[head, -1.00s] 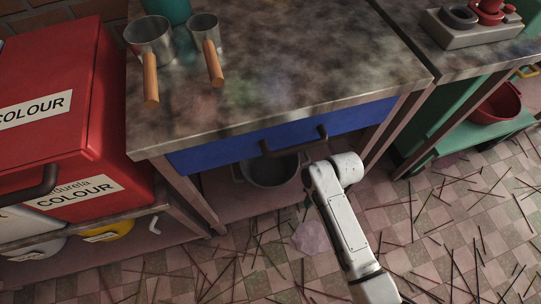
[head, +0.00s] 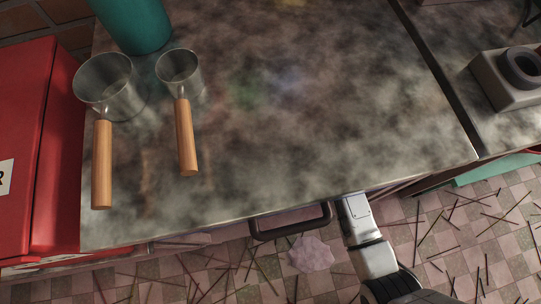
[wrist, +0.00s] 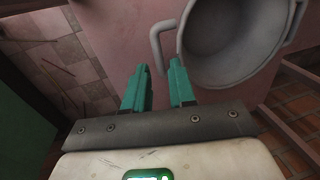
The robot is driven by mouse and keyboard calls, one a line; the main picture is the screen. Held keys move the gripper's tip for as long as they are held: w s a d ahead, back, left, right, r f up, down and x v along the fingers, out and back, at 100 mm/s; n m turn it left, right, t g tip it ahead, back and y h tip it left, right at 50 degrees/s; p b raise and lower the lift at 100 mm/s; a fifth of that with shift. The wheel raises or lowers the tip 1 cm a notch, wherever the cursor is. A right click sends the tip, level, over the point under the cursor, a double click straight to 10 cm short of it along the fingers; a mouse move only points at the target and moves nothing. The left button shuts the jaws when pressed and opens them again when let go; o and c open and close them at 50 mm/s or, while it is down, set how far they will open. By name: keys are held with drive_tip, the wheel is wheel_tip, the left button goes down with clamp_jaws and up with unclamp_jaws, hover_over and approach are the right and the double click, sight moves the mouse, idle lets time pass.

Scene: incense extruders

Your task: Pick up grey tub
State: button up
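The grey tub (wrist: 238,62) shows in the wrist view at the upper right, its round mouth facing the camera and its inside looking empty. A loop handle (wrist: 155,45) sticks out from its left side. My gripper (wrist: 158,68) has two teal fingers, apart with a gap between them. The fingertips point at the tub's left edge, the right one beside the rim and the left one below the handle. I cannot tell whether they touch it. In the head view the counter hides both the tub and my gripper; only part of my arm shows.
The stone counter (head: 330,120) overhangs, with a dark drawer handle (head: 290,222) at its front. Two metal cups with wooden handles (head: 185,135) and a teal container (head: 135,22) stand on it. Sticks and a pale crumpled lump (head: 311,254) lie on the floor.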

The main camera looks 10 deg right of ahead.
drive_tip(key=f+b, duration=0.2)
drive_tip(key=f, duration=0.1)
drive_tip(key=a+f+b, duration=0.1)
drive_tip(key=f, duration=0.3)
drive_tip(key=w+f+b, duration=0.1)
drive_tip(key=f+b, duration=0.1)
drive_tip(key=f, duration=0.1)
drive_tip(key=shift+a+f+b, duration=0.2)
drive_tip(key=shift+f+b, duration=0.15)
clamp_jaws()
